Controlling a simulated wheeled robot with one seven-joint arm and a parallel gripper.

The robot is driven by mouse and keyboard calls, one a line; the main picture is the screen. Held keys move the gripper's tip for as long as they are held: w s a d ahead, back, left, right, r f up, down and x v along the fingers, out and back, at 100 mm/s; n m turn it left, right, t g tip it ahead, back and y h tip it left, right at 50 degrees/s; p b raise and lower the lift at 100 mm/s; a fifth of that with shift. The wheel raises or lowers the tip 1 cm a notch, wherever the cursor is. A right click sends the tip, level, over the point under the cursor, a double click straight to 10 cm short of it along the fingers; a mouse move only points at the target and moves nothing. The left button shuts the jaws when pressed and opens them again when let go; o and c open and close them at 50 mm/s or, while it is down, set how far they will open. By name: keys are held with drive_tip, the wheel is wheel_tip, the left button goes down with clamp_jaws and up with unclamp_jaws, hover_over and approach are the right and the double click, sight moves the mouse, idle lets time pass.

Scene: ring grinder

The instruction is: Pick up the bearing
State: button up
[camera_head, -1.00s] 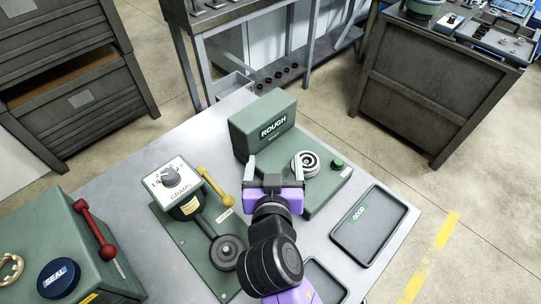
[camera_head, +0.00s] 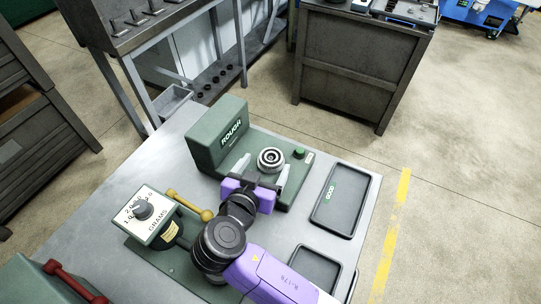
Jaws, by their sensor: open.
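The bearing (camera_head: 271,160), a silvery ring with a dark inner ring, sits on the green base of the machine marked ROUGH (camera_head: 220,137). My gripper (camera_head: 262,168) is open, its two pale fingers pointing away from me toward the bearing. The bearing shows just beyond the fingers, near the gap between them. I cannot tell the gripper's height above the base or whether a finger touches the bearing.
A green button (camera_head: 299,153) is on the base right of the bearing. A dark tray marked GOOD (camera_head: 341,200) lies at the right, and a second dark tray (camera_head: 316,270) is nearer. A dial box marked GRAMS (camera_head: 142,213) with a yellow lever (camera_head: 191,206) stands at the left.

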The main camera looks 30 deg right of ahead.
sight(273, 154)
drive_tip(key=shift+p+x, duration=0.3)
drive_tip(key=shift+x, duration=1.35)
drive_tip(key=shift+d+r, duration=0.1)
clamp_jaws()
drive_tip(key=shift+r, duration=0.1)
